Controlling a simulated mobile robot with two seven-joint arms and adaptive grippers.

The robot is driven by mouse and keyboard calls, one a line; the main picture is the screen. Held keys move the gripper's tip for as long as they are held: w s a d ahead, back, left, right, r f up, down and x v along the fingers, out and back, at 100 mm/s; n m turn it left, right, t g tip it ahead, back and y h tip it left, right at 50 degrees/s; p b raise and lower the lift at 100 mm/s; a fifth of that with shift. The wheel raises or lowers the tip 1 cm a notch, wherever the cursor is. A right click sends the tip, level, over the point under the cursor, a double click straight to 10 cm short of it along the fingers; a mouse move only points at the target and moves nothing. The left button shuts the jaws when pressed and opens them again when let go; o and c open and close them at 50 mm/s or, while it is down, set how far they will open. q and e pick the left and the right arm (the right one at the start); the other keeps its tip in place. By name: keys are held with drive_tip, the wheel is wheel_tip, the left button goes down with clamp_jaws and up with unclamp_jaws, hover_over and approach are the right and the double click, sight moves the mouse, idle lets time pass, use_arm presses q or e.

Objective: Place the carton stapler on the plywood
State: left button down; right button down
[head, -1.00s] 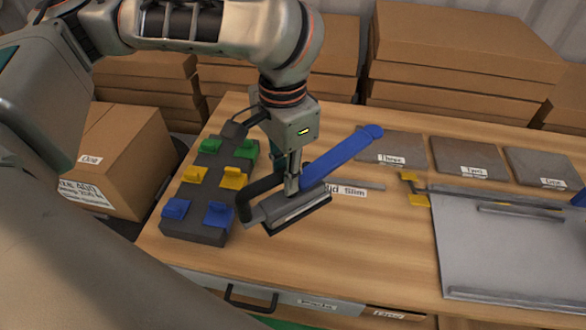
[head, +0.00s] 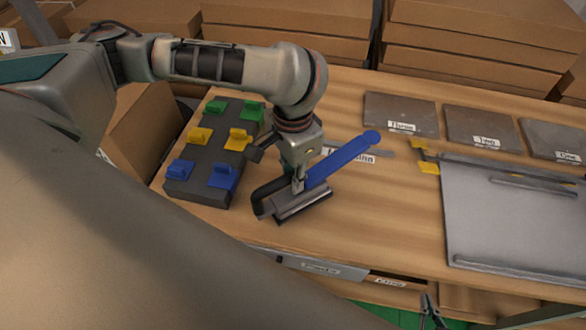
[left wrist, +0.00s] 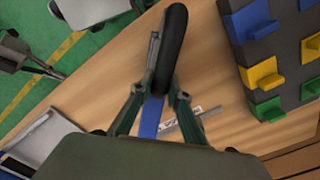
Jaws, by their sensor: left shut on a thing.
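The carton stapler (head: 340,158) has a long blue lever, a black looped grip and a grey metal body. My left gripper (head: 298,184) is shut on it from above, around its middle. In the left wrist view the stapler's black grip (left wrist: 172,45) and blue lever (left wrist: 152,116) show between the fingers (left wrist: 155,105). The stapler is over or on the bare plywood tabletop (head: 370,215), right of the dark block; I cannot tell whether it touches. My right gripper (head: 432,310) is partly visible at the bottom edge, apart from the stapler; its opening is unclear.
A dark block (head: 203,158) with green, yellow and blue holders stands left of the stapler. A grey metal plate (head: 510,215) with yellow corner pieces lies at right. Labelled grey plates (head: 400,112) lie at the back. Cartons (head: 480,45) stand behind.

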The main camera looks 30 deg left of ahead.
use_arm(q)
drive_tip(key=shift+f, duration=0.8)
drive_tip(key=c, duration=1.9)
unclamp_jaws()
drive_tip(key=shift+f, duration=0.15)
